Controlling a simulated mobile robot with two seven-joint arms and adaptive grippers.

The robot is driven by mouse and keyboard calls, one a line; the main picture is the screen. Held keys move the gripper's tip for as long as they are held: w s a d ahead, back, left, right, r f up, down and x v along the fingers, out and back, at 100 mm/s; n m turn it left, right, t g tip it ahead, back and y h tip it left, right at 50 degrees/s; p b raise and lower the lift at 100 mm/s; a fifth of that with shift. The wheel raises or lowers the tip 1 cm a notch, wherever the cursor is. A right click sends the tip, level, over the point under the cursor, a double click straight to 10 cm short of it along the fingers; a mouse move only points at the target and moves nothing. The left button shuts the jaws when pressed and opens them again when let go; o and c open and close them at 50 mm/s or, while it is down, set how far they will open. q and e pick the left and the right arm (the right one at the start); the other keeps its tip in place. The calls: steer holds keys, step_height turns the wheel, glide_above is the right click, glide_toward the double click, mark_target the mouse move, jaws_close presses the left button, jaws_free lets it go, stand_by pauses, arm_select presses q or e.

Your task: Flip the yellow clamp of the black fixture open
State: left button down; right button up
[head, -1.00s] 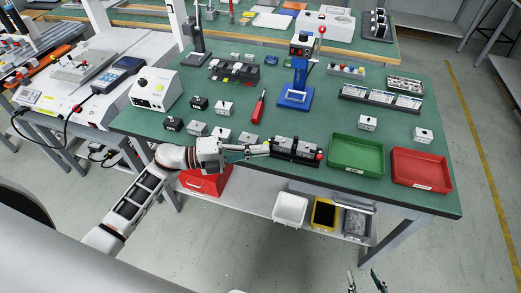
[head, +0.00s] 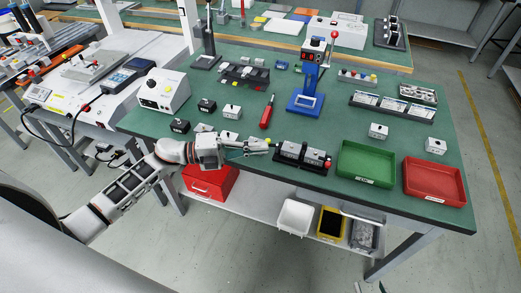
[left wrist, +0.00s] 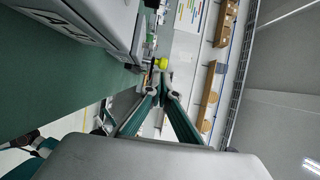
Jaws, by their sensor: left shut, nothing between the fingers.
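The black fixture (head: 291,161) sits near the front edge of the green table, with a grey block in it and a red knob (head: 327,164) at its right end. The clamp's yellow knob (head: 267,141) shows at the fixture's left end. It also shows in the left wrist view (left wrist: 161,64), just beyond the fingertips. My left gripper (head: 269,150) is shut and empty, left of the fixture and close to the yellow knob; contact cannot be told. The fingertips also show in the left wrist view (left wrist: 161,88). My right gripper (head: 370,287) barely shows at the bottom edge, its two tips apart.
A green tray (head: 366,180) and a red tray (head: 434,198) stand right of the fixture. A red screwdriver (head: 267,111) and a blue press (head: 305,103) are behind it. White and yellow bins are on the lower shelf.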

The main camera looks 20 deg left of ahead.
steer(key=shift+r, duration=0.1)
arm_select(q)
steer(key=v, duration=1.2)
arm_select(e)
steer(key=shift+s+a+f, duration=0.1)
steer(key=shift+s+f, duration=0.15)
